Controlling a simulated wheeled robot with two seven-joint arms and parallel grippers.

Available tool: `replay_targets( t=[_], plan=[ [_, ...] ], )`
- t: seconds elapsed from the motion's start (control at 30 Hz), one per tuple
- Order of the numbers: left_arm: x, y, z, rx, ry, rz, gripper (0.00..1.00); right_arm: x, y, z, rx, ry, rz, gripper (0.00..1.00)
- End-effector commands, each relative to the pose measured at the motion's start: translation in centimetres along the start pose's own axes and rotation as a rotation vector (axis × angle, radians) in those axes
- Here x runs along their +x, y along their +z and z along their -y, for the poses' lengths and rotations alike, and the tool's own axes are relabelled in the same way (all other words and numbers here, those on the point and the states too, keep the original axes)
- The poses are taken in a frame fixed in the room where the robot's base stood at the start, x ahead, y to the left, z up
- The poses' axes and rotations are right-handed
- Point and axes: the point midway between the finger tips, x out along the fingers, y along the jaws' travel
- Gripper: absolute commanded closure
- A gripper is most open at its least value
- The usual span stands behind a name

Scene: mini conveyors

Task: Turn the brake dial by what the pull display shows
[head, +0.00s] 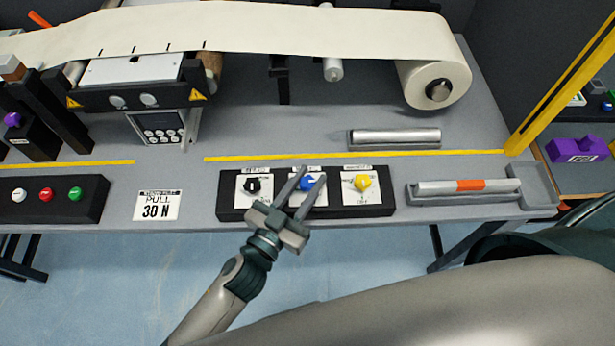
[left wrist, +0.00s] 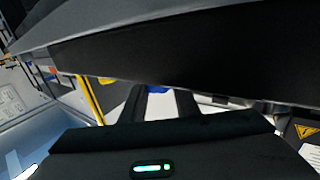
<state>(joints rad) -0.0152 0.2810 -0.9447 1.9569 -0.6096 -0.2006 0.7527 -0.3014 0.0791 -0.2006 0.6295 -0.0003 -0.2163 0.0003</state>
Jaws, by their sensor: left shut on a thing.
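A black dial box (head: 228,205) at the table's front edge carries a black dial (head: 252,185), a blue dial (head: 309,182) and a yellow dial (head: 362,181). The small labels above them are too blurred to read surely. My left gripper (head: 306,190) reaches in from the front with its fingers on either side of the blue dial, shut on it. In the left wrist view a bit of blue (left wrist: 157,89) shows between the fingers. A white pull display (head: 158,205) reads "PULL 30 N". My right gripper is not in view.
A button box (head: 88,195) with white, red and green buttons sits at left. A tray (head: 425,200) with an orange-banded roller is right of the dials. A loose metal roller (head: 395,137) lies behind. A pale web (head: 270,28) runs to a roll (head: 432,85) at the back.

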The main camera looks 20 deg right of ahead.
Motion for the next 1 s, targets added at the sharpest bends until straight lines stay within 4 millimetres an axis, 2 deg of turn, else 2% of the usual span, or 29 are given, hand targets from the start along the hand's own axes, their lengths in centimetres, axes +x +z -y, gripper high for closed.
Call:
replay_targets(
  t=[0.33, 0.37, 0.4, 0.43, 1.0],
  plan=[
    [0.09, -0.2, 0.08, 0.002, 0.002, -0.004, 0.94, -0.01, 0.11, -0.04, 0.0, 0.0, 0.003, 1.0],
    [0.09, -0.2, 0.07, 0.002, 0.002, -0.004, 0.67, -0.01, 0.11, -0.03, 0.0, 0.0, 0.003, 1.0],
    [0.09, -0.2, 0.07, 0.002, 0.002, -0.004, 0.58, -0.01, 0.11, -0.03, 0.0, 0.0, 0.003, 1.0],
    [0.08, -0.19, 0.06, 0.002, 0.002, -0.004, 0.53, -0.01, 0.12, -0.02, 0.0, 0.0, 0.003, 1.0],
    [-0.37, 0.02, 0.01, 0.001, 0.002, -0.001, 0.53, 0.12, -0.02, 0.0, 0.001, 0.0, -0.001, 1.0]
  ],
)
